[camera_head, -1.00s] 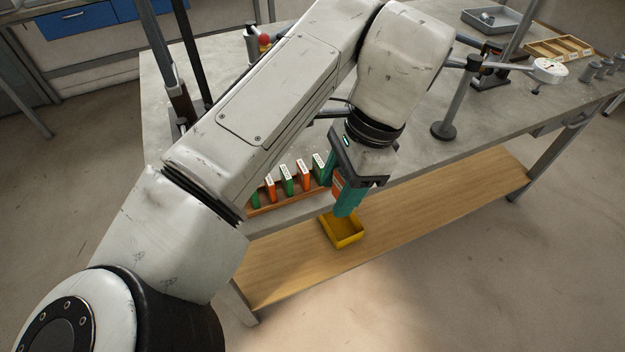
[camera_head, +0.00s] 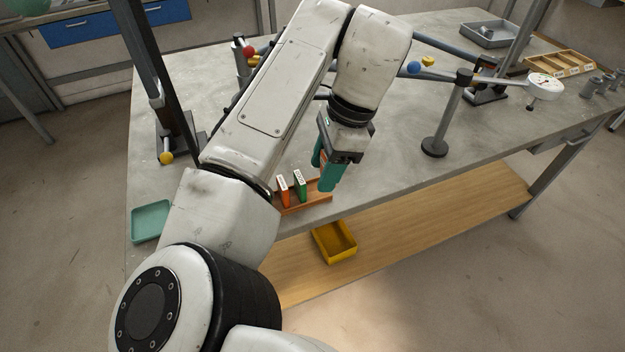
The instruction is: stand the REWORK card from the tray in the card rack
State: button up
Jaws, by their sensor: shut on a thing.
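The card rack (camera_head: 318,197) is a low orange-brown holder on the front edge of the bench. An orange card (camera_head: 283,191) and a green card (camera_head: 299,186) stand upright in it; its left part is hidden behind my arm. My gripper (camera_head: 326,174) has teal fingers pointing down, close above the right end of the rack. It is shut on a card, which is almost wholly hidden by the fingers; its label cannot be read. The yellow tray (camera_head: 352,256) sits on the wooden shelf below and looks empty.
A teal tray (camera_head: 151,221) is at the bench's left end. A post stand (camera_head: 435,147) rises right of my gripper, with a dial gauge (camera_head: 545,87) beyond. A grey tray (camera_head: 491,35) and a wooden divided box (camera_head: 561,64) are at the back right.

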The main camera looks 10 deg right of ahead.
send_over(311, 192)
jog(key=f, duration=0.4)
jog(key=d+f+b, duration=0.1)
jog(key=f, duration=0.1)
jog(key=shift+w+f, duration=0.1)
jog(key=shift+f, duration=0.1)
jog(key=shift+d+x, duration=0.15)
jog(key=shift+x, duration=0.6)
jog(key=shift+d+x, duration=0.15)
jog(key=shift+x, duration=0.55)
jog(key=shift+f, duration=0.45)
jog(key=shift+f, duration=0.4)
jog(key=o, duration=1)
jog(key=shift+f, duration=0.15)
jog(key=shift+o, duration=0.2)
jog(key=shift+r, duration=0.4)
jog(key=p+v, duration=0.1)
jog(key=v, duration=1.2)
